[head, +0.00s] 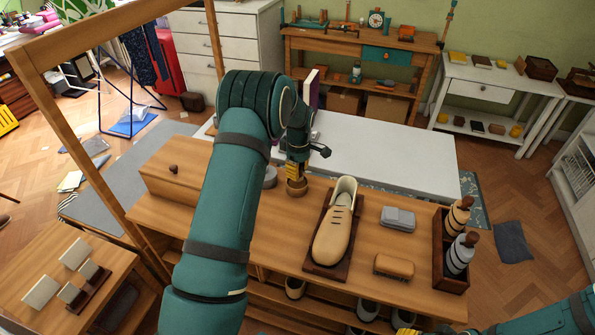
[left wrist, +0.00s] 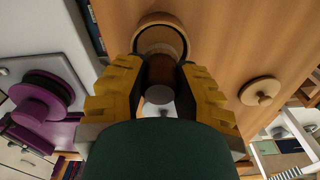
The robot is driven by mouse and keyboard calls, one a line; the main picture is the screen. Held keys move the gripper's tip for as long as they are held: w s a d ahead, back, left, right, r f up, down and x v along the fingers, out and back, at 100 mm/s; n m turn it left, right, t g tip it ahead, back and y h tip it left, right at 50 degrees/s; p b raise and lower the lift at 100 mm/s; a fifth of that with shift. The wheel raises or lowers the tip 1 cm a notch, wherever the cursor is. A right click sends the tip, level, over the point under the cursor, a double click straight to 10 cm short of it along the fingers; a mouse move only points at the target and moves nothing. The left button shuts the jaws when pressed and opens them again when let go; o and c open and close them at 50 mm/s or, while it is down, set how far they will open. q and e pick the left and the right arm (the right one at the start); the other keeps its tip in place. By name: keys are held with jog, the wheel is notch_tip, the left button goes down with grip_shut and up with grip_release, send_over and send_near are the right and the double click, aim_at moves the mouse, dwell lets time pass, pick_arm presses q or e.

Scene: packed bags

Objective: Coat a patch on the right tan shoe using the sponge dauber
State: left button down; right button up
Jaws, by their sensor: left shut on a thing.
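A tan shoe (head: 334,232) with dark lace marks lies on a dark wooden board (head: 326,268) on the bench, toe toward the front. My left gripper (head: 296,172) is to the left of the shoe's heel end, pointing down. Its yellow fingers are shut around the handle of a round wooden dauber (head: 297,188). In the left wrist view the fingers (left wrist: 160,85) sit on both sides of the dauber's handle (left wrist: 159,94). The dauber is apart from the shoe; its sponge face is hidden. Yellow parts of my right gripper (head: 406,331) show at the bottom edge, mostly cut off.
A grey folded cloth (head: 398,218) and a tan brush (head: 394,266) lie right of the shoe. A dark crate (head: 451,281) holds bottles at the bench's right end. A grey round tin (head: 270,177) is left of the dauber. A knobbed wooden box (head: 168,190) stands at left.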

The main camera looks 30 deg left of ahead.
pick_arm(q)
jog(key=shift+r+p, duration=1.4)
jog(key=shift+r, duration=1)
